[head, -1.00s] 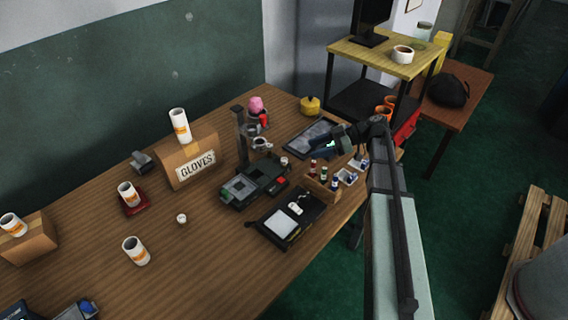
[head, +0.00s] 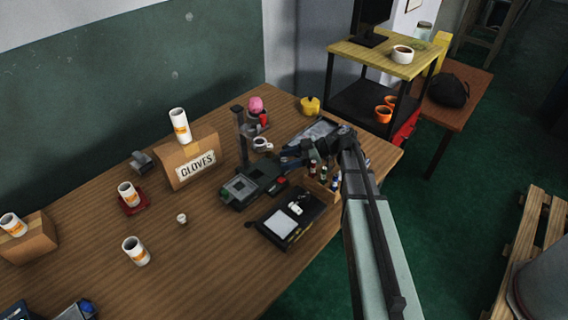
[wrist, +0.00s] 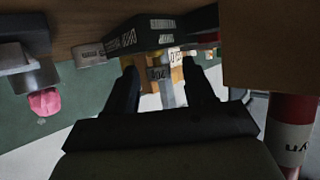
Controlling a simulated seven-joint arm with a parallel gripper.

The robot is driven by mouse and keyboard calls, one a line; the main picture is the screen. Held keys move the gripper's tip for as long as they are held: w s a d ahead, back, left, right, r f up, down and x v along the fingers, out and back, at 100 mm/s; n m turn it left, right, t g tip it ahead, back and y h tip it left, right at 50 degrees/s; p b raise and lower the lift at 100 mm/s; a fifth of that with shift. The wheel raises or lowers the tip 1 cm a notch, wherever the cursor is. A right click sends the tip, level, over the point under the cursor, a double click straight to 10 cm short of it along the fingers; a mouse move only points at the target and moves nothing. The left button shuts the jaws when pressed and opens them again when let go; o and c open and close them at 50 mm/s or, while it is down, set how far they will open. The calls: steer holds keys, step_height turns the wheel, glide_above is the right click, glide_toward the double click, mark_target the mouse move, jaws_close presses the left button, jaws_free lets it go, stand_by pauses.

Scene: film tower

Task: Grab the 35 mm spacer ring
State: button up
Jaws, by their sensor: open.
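My gripper (head: 290,157) is over the table, near the stand and the black device, and looks empty. In the wrist view its two dark fingers (wrist: 164,80) are apart, with a small tan piece bearing a dark label (wrist: 158,74) showing between them, farther off. I cannot single out the 35 mm spacer ring with certainty. A pale round piece (head: 260,143) sits on the stand's side, just left of my gripper. A small white round piece (head: 182,218) lies alone on the table. My arm hides part of the small items behind it.
A dark stand (head: 241,135) and a black device (head: 255,183) are close to my gripper. Small bottles (head: 323,172) stand beside it, and a red bottle (wrist: 291,130) is close in the wrist view. A gloves box (head: 190,158) is left. The left-front tabletop has free room.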

steer(key=shift+x, duration=0.85)
steer(key=shift+c, duration=0.5)
jaws_close()
